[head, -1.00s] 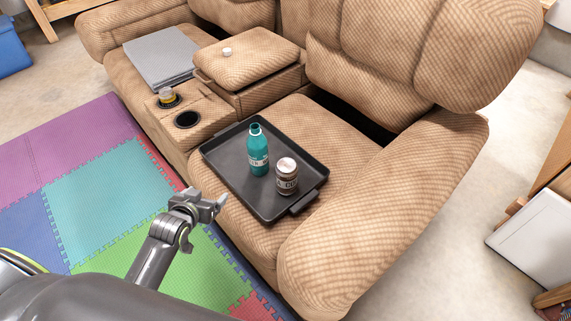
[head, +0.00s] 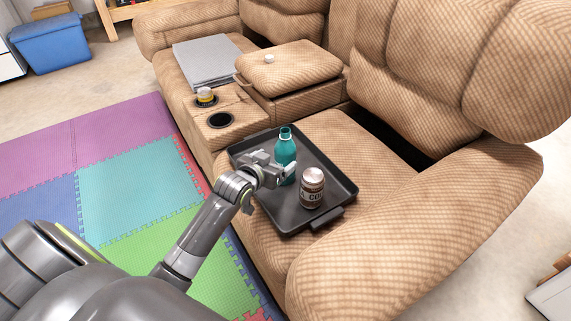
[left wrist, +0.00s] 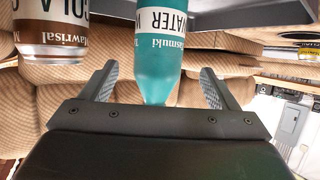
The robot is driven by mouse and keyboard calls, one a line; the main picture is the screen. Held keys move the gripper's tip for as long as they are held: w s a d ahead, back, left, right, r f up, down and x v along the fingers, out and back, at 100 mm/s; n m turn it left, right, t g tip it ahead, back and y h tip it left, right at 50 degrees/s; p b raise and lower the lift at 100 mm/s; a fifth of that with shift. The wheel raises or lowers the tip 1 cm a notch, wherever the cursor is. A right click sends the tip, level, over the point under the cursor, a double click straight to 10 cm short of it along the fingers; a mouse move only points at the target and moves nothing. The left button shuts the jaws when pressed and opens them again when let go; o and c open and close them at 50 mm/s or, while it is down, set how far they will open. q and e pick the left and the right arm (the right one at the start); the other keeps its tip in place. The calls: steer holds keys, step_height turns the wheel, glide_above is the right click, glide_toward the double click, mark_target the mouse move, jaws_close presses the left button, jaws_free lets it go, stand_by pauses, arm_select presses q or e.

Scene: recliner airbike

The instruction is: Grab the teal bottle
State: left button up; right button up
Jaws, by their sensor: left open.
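The teal bottle (head: 285,146) stands upright on the dark tray (head: 331,173) on the sofa seat. In the left wrist view, which is upside down, the teal bottle (left wrist: 154,62) shows between the two spread fingers of the left gripper (left wrist: 157,78). The gripper is open, with a gap on each side of the bottle. The bottle's base is out of that view. My right gripper is not in view.
A brown and white cola can (head: 312,189) stands on the tray close to the bottle, and it also shows in the left wrist view (left wrist: 52,36). The armrest console has an empty cup holder (head: 220,120) and a yellow-labelled jar (head: 206,97) in another holder.

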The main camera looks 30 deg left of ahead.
mark_target(280, 157)
arm_select(q)
steer(key=b+x, duration=0.2)
steer(key=x, duration=0.3)
steer(key=shift+w+d+r, duration=0.1)
steer(key=shift+w, duration=0.65)
steer(key=c, duration=1.2)
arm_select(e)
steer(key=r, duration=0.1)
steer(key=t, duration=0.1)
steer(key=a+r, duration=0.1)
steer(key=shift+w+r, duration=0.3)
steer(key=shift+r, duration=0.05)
